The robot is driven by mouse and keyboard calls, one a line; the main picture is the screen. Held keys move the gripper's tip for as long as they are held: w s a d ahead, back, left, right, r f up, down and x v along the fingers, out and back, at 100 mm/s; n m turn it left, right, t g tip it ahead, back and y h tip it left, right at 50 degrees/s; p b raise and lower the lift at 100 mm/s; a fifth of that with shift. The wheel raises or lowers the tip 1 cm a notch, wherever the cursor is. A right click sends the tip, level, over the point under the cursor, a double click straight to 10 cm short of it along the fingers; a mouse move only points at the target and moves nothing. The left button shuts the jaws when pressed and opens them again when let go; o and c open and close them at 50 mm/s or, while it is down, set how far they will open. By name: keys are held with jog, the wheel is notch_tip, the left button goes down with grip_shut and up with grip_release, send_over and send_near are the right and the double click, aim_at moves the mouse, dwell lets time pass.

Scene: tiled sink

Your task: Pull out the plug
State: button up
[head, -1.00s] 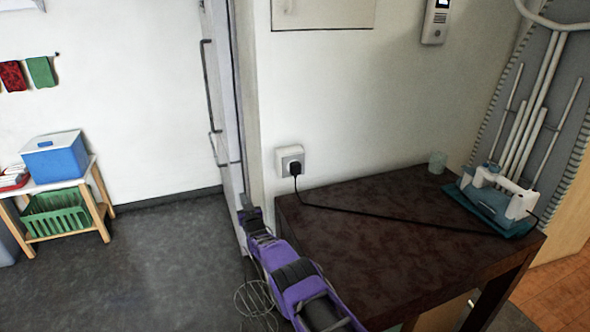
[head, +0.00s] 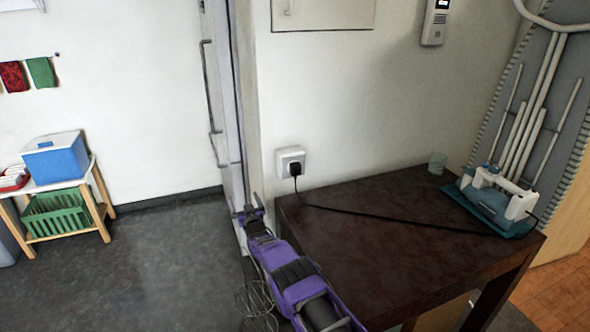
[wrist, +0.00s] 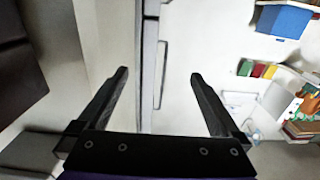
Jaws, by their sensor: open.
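The black plug (head: 295,169) sits in the white wall socket (head: 284,155) above the back left corner of the dark table. Its black cord (head: 385,216) runs down and across the tabletop to a teal and white appliance (head: 492,201) at the right. My gripper (head: 247,214) is left of the table's left edge, lower than the plug and to its left, apart from it. In the wrist view my gripper (wrist: 158,76) has its two dark fingers wide apart with nothing between them. The plug and socket do not show in the wrist view.
The dark table (head: 420,265) stands against the wall, close to my arm's right side. A tall door with a handle (head: 212,100) is behind my gripper. A glass (head: 437,163) stands near the table's back edge. Open floor lies to the left.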

jog(key=p+v, duration=0.7)
jog(key=v, duration=1)
